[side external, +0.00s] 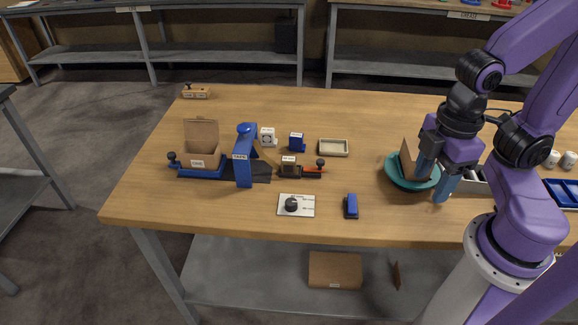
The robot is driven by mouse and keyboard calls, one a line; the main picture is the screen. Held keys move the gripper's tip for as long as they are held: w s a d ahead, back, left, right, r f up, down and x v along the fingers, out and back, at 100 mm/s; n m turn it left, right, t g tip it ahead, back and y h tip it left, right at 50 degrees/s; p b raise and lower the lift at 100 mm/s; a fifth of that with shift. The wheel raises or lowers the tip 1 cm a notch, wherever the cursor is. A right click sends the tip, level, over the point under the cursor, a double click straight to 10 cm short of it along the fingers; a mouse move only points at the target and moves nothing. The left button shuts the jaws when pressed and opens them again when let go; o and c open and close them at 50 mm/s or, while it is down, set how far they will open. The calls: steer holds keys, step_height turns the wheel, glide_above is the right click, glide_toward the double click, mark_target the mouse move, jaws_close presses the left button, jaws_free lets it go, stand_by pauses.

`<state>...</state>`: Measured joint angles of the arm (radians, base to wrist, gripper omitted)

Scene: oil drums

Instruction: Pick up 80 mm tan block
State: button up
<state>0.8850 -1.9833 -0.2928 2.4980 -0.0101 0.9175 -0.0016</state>
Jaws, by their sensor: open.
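A tan block-like thing (407,161) stands tilted in a teal bowl (393,181) on the right part of the table. Its right side is hidden behind my gripper, so its full shape and size cannot be told. My gripper (431,188) is open and points down at the bowl. One finger is over the bowl, right beside the tan thing. The other finger is nearer the camera, by the bowl's right rim. Whether a finger touches the tan thing cannot be told.
A beige tray (333,147) lies left of the bowl. Further left are a blue tape dispenser (245,160), an open cardboard box (202,156) on a blue base and a blue stapler-like thing (351,206). A grey container (476,184) is partly hidden behind my arm. A blue tray (563,193) is at right.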

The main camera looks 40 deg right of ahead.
steer(key=w+a+f+n+t+h, duration=0.2)
steer(key=w+a+f+n+h, duration=0.15)
steer(key=w, duration=0.45)
steer(key=w+a+f+n+t+h, duration=0.2)
steer(key=w+n+h, duration=0.15)
steer(key=w, duration=0.35)
steer(key=n+t+h, duration=0.3)
steer(key=n+t, duration=0.2)
steer(key=n, duration=0.2)
glide_toward(288, 164)
steer(key=x, duration=0.6)
steer(key=shift+d+f, duration=0.2)
steer(key=shift+d, duration=0.15)
steer(key=shift+x, duration=2.55)
steer(key=shift+w+a, duration=0.15)
steer(key=c, duration=0.7)
steer(key=shift+c, duration=0.2)
steer(key=shift+r, duration=0.15)
